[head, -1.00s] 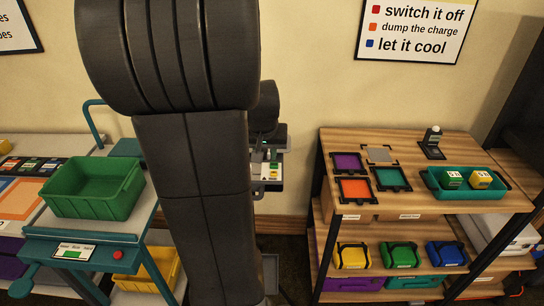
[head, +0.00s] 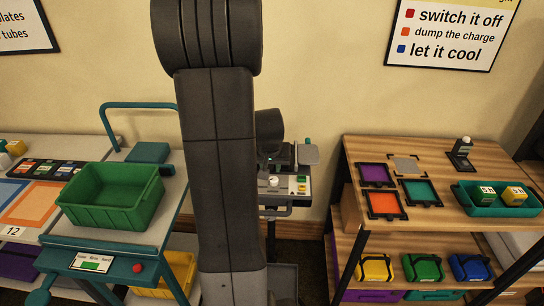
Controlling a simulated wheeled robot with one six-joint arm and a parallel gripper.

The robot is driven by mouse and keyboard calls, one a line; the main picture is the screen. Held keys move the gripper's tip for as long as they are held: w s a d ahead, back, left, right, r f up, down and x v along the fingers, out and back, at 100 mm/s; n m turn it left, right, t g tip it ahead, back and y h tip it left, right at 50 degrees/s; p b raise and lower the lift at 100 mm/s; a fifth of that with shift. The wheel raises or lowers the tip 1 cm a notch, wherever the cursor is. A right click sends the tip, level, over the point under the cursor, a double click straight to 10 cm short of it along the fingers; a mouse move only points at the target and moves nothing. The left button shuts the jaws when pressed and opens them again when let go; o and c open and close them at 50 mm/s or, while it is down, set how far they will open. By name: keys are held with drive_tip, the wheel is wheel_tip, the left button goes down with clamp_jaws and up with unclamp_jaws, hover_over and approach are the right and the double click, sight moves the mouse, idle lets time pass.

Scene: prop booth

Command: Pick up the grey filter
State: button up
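A flat grey square (head: 405,165) lies between dark corner marks at the back of the wooden shelf's top; it looks like the grey filter or its marked place. Purple (head: 377,174), orange (head: 384,204) and teal (head: 419,191) squares in black frames lie around it. My gripper (head: 283,158) is mostly hidden behind my arm, near a small instrument stand left of the shelf. A grey plate (head: 308,155) shows just right of it; I cannot tell whether it is held or part of the stand. The finger opening is not visible.
A teal tray (head: 470,203) with green and yellow blocks stands right on the shelf top, near a small dark device (head: 461,153). Coloured cases sit on the lower shelf. A green bin (head: 110,197) stands on a teal-framed cart at left. The instrument stand (head: 285,187) is between them.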

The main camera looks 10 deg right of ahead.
clamp_jaws()
